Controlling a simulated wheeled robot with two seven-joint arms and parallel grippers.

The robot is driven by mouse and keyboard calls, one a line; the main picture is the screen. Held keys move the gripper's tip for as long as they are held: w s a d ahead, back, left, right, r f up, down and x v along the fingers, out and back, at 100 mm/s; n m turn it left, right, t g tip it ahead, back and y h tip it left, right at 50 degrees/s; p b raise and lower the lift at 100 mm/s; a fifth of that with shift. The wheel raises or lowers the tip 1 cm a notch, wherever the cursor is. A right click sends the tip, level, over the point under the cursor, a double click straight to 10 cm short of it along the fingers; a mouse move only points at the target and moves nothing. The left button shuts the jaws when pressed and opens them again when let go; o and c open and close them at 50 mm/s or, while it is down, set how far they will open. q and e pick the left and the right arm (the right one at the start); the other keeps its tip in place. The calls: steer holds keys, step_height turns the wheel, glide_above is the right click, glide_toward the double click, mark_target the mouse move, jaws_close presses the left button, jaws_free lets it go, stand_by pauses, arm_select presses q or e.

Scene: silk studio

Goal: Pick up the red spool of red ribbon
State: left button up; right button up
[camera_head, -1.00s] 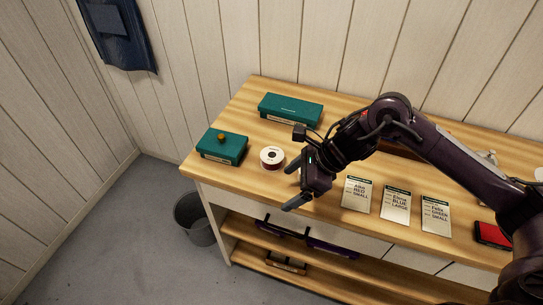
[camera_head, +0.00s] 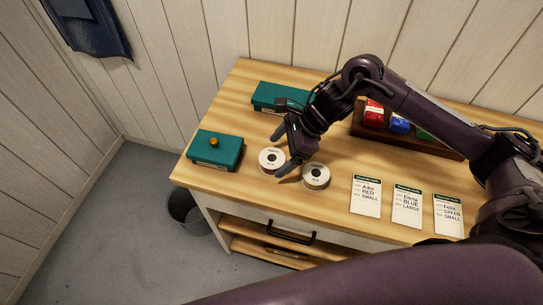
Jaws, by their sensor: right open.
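My right gripper (camera_head: 281,152) is open, its fingers pointing left over the table. Its near finger overlaps the right edge of a white-topped spool (camera_head: 269,158) in this view; I cannot tell whether they touch. A second white-topped spool (camera_head: 317,178) stands just right of the gripper. The ribbon colours on both are hard to tell now; the left one showed a dark red side earlier. A red item (camera_head: 374,112), perhaps red ribbon, sits in the wooden rack (camera_head: 440,149) behind the arm, partly hidden. My left gripper is not in view.
Two teal boxes (camera_head: 216,150) stand at the table's left and back. The rack also holds blue (camera_head: 399,124) and green items. Three order cards (camera_head: 366,195) lie along the front. A grey bin (camera_head: 187,211) stands on the floor at left.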

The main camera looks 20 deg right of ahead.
mark_target(272, 158)
steer(key=p+x, duration=0.1)
steer(key=x, duration=0.1)
steer(key=shift+w+a+f, duration=0.1)
steer(key=shift+w+f, duration=0.15)
steer(key=shift+f, duration=0.05)
steer(key=shift+x, duration=0.85)
steer(key=c, duration=0.4)
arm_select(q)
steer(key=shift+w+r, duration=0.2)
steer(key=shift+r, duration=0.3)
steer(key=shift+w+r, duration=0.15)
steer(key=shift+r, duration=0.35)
arm_select(e)
steer(key=shift+w, duration=0.1)
steer(key=c, duration=0.7)
